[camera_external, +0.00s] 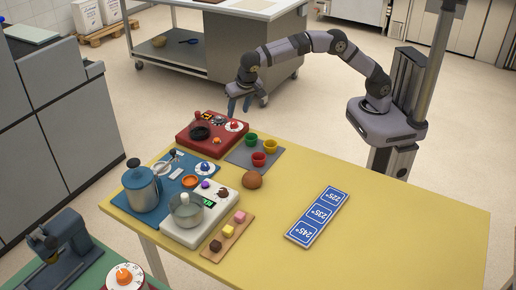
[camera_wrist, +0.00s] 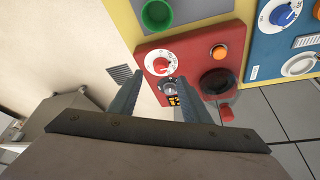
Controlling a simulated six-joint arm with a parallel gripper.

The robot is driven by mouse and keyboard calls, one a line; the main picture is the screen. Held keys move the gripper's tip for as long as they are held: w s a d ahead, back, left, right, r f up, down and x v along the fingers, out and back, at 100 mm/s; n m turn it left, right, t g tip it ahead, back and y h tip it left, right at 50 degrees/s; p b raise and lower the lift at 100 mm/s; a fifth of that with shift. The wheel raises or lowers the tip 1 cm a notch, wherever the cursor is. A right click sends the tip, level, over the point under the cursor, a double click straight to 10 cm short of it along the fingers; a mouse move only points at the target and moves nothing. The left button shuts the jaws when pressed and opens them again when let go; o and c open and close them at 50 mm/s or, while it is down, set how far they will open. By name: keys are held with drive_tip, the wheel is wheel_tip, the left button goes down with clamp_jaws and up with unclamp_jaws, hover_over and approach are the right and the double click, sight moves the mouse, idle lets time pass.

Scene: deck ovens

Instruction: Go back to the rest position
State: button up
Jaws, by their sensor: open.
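My gripper (camera_external: 239,104) hangs at the end of my arm, past the far edge of the yellow table and apart from everything on it. In the wrist view its two fingers (camera_wrist: 155,105) are spread with nothing between them. Below and beyond the fingers is a red panel (camera_external: 190,143) with a white dial with a red knob (camera_wrist: 162,64), an orange button (camera_wrist: 219,52) and a black round part (camera_wrist: 217,82). My arm is bent and reaches left from its base behind the table.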

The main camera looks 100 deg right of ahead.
drive_tip(key=s+a+f+n+y+p, duration=0.1)
drive_tip(key=s+n, duration=0.3)
drive_tip(key=s, duration=0.7)
drive_tip(key=s+a+f+n+g+y+p, duration=0.1)
drive_tip(key=s+n, duration=0.4)
drive_tip(key=s, duration=0.6)
drive_tip(key=s+a+f+n+y+p, duration=0.1)
drive_tip(key=s+a+n+y+p, duration=0.1)
drive_tip(key=s, duration=0.9)
drive_tip(key=a+n+p, duration=0.1)
drive_tip(key=a+n, duration=0.1)
drive_tip(key=n, duration=0.1)
drive_tip(key=shift+s+p, duration=0.2)
drive_tip(key=shift+p, duration=0.15)
